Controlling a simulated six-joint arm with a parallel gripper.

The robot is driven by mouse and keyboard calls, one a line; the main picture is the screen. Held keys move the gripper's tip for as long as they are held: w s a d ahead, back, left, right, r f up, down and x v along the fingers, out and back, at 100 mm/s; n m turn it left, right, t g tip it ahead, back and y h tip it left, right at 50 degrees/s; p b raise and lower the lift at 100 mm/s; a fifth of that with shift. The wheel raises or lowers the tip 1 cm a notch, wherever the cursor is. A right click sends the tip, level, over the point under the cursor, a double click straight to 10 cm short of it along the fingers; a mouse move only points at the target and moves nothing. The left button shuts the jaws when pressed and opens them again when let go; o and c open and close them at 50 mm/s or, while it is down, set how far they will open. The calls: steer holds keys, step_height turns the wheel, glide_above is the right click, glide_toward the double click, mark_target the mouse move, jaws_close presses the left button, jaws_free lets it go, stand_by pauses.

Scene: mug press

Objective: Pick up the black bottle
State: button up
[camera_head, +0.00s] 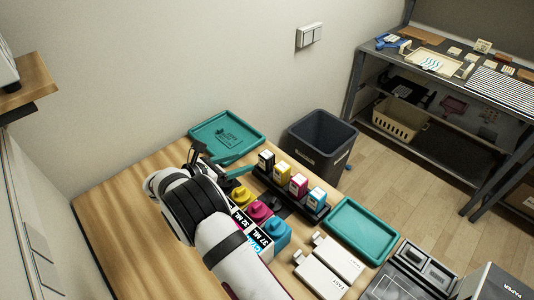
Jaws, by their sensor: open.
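The black bottle (265,161), with a pale label, stands at the far left end of a dark rack (318,213). Beside it in the rack stand a yellow bottle (281,174), a magenta bottle (298,185) and a cyan bottle (316,198). My gripper (224,164) is open, to the left of the black bottle and apart from it. My arm comes up from the bottom and hides part of the table. The space between my fingers looks empty, though the fingers are small and dark here.
Ink tanks with yellow, magenta and cyan caps (259,210) stand just right of my arm. A teal tray (252,136) lies behind my gripper, another teal tray (362,222) right of the rack. A grey bin (320,142) stands beyond the table.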

mark_target(271, 153)
steer(key=x, duration=1.5)
steer(key=shift+d+r, duration=0.1)
steer(key=shift+r, duration=0.05)
jaws_close()
